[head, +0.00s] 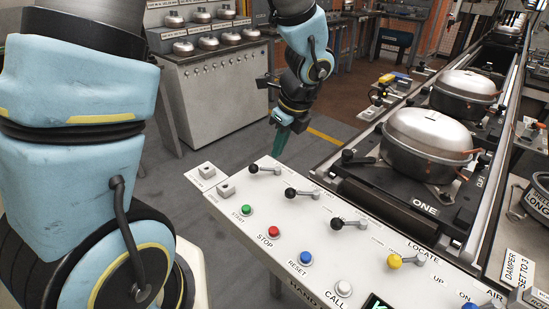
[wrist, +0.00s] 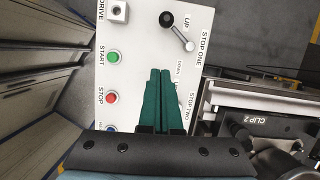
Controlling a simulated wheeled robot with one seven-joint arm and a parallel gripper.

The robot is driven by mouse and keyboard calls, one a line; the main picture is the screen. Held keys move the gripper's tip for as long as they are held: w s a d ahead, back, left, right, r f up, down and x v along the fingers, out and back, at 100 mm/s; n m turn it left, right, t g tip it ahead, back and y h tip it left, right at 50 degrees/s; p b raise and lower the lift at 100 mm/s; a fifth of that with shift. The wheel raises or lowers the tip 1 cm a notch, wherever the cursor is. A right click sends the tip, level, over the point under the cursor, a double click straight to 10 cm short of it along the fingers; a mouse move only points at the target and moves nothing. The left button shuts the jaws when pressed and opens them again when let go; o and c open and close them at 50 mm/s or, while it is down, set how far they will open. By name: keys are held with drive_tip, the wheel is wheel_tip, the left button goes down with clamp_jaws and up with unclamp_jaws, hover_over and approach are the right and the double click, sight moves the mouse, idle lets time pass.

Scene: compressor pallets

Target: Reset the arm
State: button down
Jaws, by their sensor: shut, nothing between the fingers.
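In the wrist view my gripper (wrist: 160,72) shows two dark green fingers side by side, closed together and empty. Behind the fingers in that view lies the panel with the green START button (wrist: 113,57), the red STOP button (wrist: 111,97) and a black-knobbed lever (wrist: 178,32) marked STOP ONE. Part of the blue button is hidden by the gripper mount.
A conveyor at right carries silver compressor housings (head: 428,145) on black pallets. A grey cabinet (head: 218,88) with silver parts stands behind. Grey floor (head: 225,155) lies open between cabinet and panel.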

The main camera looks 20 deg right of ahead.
drive_tip(key=shift+s+r, duration=0.1)
drive_tip(key=shift+r, duration=0.3)
drive_tip(key=a+r+n+g+h, duration=0.1)
drive_tip(key=a+r+n+h, duration=0.1)
drive_tip(key=a+n, duration=2.1)
drive_tip(key=r+n, duration=0.1)
drive_tip(key=n, duration=0.4)
drive_tip(key=shift+a, duration=0.35)
